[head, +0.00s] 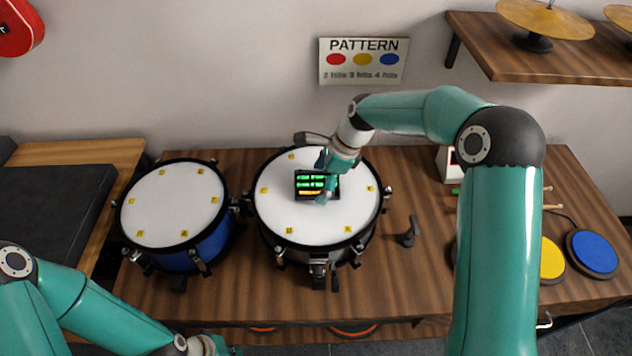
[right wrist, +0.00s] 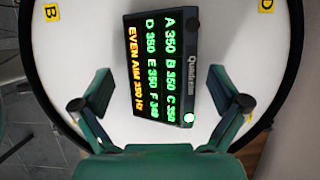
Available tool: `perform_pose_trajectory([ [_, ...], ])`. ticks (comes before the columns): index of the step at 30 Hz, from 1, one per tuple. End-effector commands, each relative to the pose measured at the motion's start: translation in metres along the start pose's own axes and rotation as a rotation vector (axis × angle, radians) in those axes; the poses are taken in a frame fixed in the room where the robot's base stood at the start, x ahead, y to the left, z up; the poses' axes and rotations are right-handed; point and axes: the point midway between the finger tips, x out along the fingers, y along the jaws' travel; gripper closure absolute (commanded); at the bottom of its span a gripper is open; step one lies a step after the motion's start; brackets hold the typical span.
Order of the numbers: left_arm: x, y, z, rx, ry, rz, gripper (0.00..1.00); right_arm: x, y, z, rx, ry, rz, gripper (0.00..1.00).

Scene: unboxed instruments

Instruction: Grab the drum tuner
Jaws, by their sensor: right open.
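The drum tuner (head: 306,184) is a small black box with a green and yellow lit display. It lies on the white head of the middle drum (head: 290,222). In the right wrist view the tuner (right wrist: 160,66) sits tilted between the two spread fingers of my right gripper (right wrist: 160,90), with a gap on both sides. In the head view my right gripper (head: 328,178) is over the tuner and hides part of its right side. It is open and empty. My left gripper (head: 216,346) shows only partly at the bottom edge, and its fingers cannot be made out.
A blue drum (head: 172,205) stands to the left of the middle drum. A drum key (head: 408,232) lies on the wooden table (head: 410,290) to the right. A yellow pad (head: 551,260) and a blue pad (head: 592,252) lie farther right. A shelf (head: 560,60) holds cymbals.

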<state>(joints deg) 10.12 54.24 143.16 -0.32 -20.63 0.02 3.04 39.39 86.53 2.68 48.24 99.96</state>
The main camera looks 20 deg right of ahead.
Motion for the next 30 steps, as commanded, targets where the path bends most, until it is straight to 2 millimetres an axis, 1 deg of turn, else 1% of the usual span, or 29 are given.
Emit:
perform_pose_trajectory([
  [5, 0.0001, -0.0001, 0.0, 0.0, 0.0, 0.0, 1.0, 0.0006, 0.0, -0.0003, 0.0, 0.0, 0.0, 0.02],
  [6, 0.0001, -0.0001, 0.0, 0.0, 0.0, 0.0, 1.0, 0.0005, 0.0, -0.0003, 0.0, 0.0, 0.0, 0.04],
  [11, 0.0001, -0.0001, 0.0, 0.0, 0.0, 0.0, 1.0, 0.0003, 0.0, -0.0004, 0.001, 0.0, 0.0, 0.3],
  [18, 0.0001, 0.0, 0.0, 0.0, 0.0, 0.0, 1.0, 0.0001, 0.0, -0.0006, 0.001, 0.0, 0.0, 0.7],
  [26, 0.0001, 0.0, 0.0001, 0.0, 0.0, 0.0, 1.0, -0.0009, -0.0002, -0.0004, 0.001, 0.0, -0.002, 0.71],
  [30, 0.0005, -0.0002, 0.0001, 0.0, 0.0, 0.0, 1.0, -0.0054, -0.0005, 0.0013, 0.001, -0.001, -0.002, 0.71],
])
